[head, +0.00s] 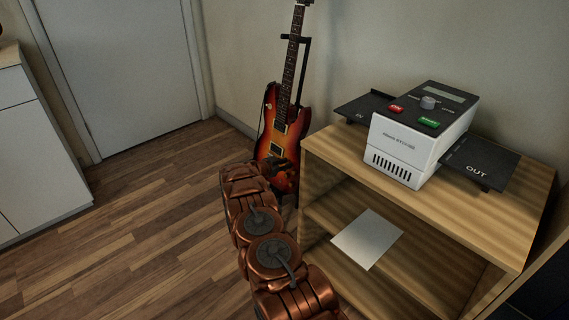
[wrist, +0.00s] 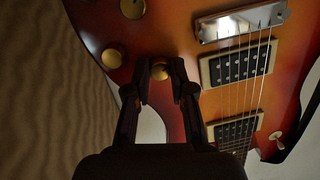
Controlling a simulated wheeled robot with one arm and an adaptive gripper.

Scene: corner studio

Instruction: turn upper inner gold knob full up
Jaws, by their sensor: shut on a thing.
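The sunburst electric guitar (head: 270,133) stands upright on a stand against the wall. Its body fills much of the wrist view (wrist: 190,45). My gripper (wrist: 161,70) has its two black fingertips on either side of a gold knob (wrist: 160,74) and is shut on it. Of the gold knobs in view, this one lies nearest the pickups. A second gold knob (wrist: 112,58) is to its left, and another (wrist: 132,8) is at the top edge. The fingers partly hide the held knob, and I cannot read its turn. In the head view my arm hides the gripper.
A wooden shelf (head: 440,212) stands just right of the guitar, with a white and black device (head: 405,145) on top and a pale sheet (head: 367,239) inside. Wooden floor (head: 150,220) is clear to the left, before a door (head: 125,70) and a white cabinet (head: 38,150).

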